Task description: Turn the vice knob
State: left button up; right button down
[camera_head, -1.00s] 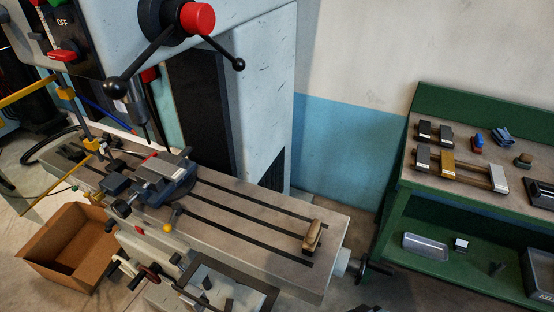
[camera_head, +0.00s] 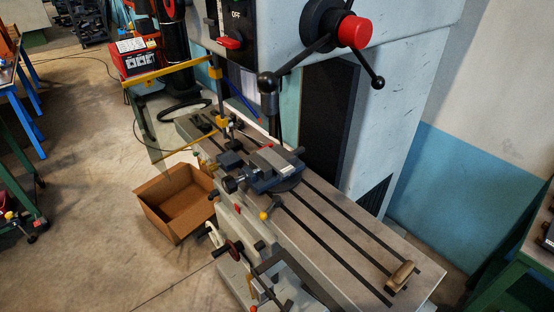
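The vice (camera_head: 272,170) is a blue-grey block with a lighter metal jaw. It sits on the slotted metal table (camera_head: 335,225) of a milling machine. A dark round knob (camera_head: 231,184) sticks out at the vice's left end. A short lever with a yellow ball (camera_head: 264,215) hangs at its near side. Neither of my grippers is in view, and nothing is seen touching the vice.
The machine's grey column (camera_head: 400,80) rises behind the table, with a red-capped spoked handle (camera_head: 354,32). An open cardboard box (camera_head: 172,205) is on the floor to the left. A green workbench (camera_head: 510,265) is at the right edge.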

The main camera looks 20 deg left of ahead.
aim_at(230, 185)
jog(key=k+l+u, duration=0.15)
jog(key=l+u, duration=0.25)
jog(key=k+l+u, duration=0.15)
jog(key=l+u, duration=0.25)
jog(key=k+l+u, duration=0.2)
jog(key=u, duration=0.2)
